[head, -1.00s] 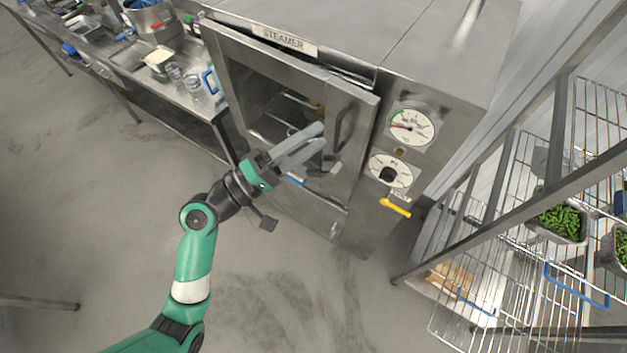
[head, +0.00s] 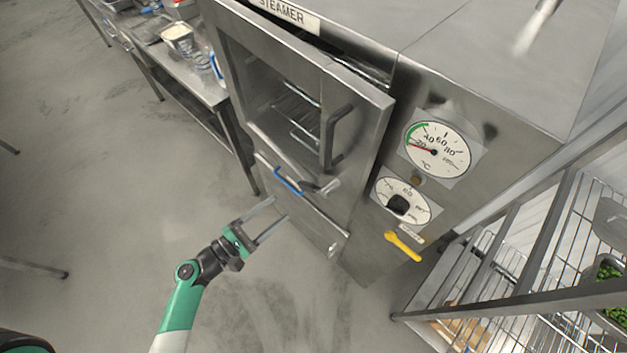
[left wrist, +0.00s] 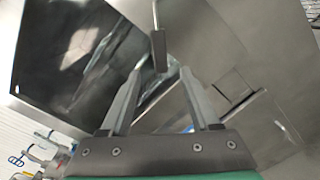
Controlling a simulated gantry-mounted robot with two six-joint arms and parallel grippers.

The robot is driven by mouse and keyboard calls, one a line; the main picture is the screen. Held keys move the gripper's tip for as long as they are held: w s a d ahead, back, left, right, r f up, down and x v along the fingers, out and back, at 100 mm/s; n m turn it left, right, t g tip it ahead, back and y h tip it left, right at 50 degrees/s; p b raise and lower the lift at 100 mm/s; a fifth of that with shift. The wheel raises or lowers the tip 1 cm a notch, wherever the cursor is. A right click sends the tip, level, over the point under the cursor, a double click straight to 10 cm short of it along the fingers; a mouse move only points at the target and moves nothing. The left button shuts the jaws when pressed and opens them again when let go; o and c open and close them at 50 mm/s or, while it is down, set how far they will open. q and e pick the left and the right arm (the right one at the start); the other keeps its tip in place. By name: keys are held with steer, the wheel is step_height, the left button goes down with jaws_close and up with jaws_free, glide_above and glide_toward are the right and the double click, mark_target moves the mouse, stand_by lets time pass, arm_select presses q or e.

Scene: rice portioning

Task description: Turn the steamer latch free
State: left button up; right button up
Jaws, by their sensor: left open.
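The steamer (head: 470,60) stands at centre with its glazed door (head: 372,120) facing me. A vertical bar handle (head: 332,138) is on the door. The latch (head: 325,186), a short grey lever with a thick end, sits below that handle and lies roughly sideways. In the left wrist view the latch (left wrist: 158,50) appears as a thin rod with a thick grip, ahead of the fingertips. My left gripper (head: 279,208) is open and empty, below and left of the latch, apart from it. My right gripper is not in view.
A temperature gauge (head: 437,150), a timer dial (head: 402,203) and a yellow lever (head: 403,246) are on the steamer's right panel. A blue handle (head: 288,181) shows left of the latch. A wire rack (head: 480,312) stands right, a steel table (head: 205,85) left. The floor in front is clear.

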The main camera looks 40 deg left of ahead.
mark_target(305, 188)
arm_select(q)
steer(key=w, duration=1.1)
steer(key=shift+w+d, duration=0.15)
steer(key=shift+d, duration=0.15)
jaws_close()
stand_by(0.8)
